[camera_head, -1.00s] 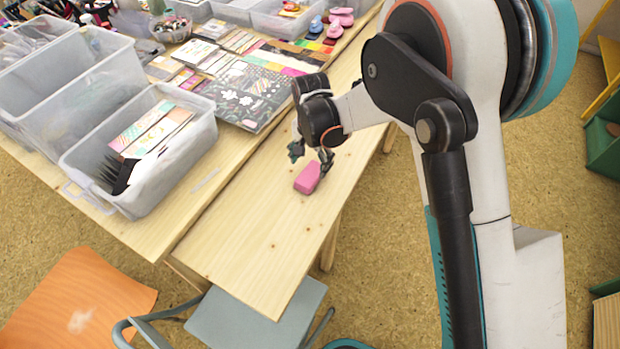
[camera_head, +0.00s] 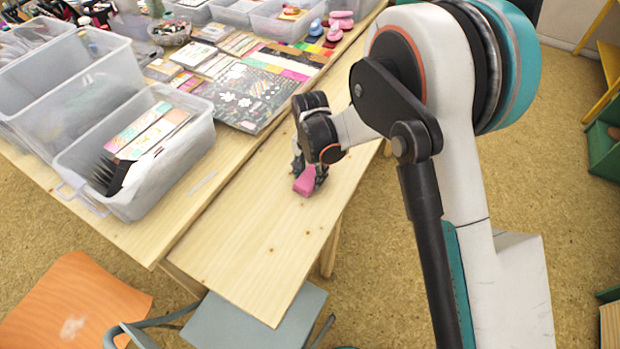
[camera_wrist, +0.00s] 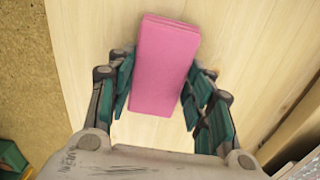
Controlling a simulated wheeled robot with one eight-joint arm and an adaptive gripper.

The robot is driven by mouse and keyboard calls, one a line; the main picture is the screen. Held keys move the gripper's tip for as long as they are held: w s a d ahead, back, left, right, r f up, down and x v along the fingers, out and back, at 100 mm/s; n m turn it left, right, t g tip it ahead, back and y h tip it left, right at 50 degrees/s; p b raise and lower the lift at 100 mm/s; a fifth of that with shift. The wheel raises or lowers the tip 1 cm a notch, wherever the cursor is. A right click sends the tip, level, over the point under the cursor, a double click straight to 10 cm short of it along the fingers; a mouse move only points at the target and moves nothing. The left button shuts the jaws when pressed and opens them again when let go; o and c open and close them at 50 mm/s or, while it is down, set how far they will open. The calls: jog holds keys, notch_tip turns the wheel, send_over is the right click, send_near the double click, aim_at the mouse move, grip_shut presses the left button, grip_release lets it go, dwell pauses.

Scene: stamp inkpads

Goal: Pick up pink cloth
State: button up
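The pink cloth (camera_head: 304,184) looks like a small folded block lying on the bare wooden table near its right edge. In the wrist view the pink cloth (camera_wrist: 163,62) lies lengthwise between the two fingers of my gripper (camera_wrist: 158,98). The fingers stand on either side of its near half. The left finger is close to its side, and the right finger is at or very near its other side. A firm hold on it does not show. In the head view my gripper (camera_head: 311,172) is down at the cloth and partly hides it.
A clear bin (camera_head: 180,178) with cards and dark brushes stands to the left. Patterned sheets (camera_head: 243,97) and ink pads lie further back. The wooden table (camera_head: 255,240) in front of the cloth is clear. A grey chair (camera_head: 255,318) and an orange chair (camera_head: 75,305) stand at the front.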

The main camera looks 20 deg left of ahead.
aim_at(311, 175)
jog(key=shift+r, duration=0.15)
notch_tip(311, 175, up, 20)
jog(key=p, duration=0.6)
jog(key=shift+p, duration=0.3)
jog(key=shift+o, duration=0.8)
jog(key=shift+c, duration=0.3)
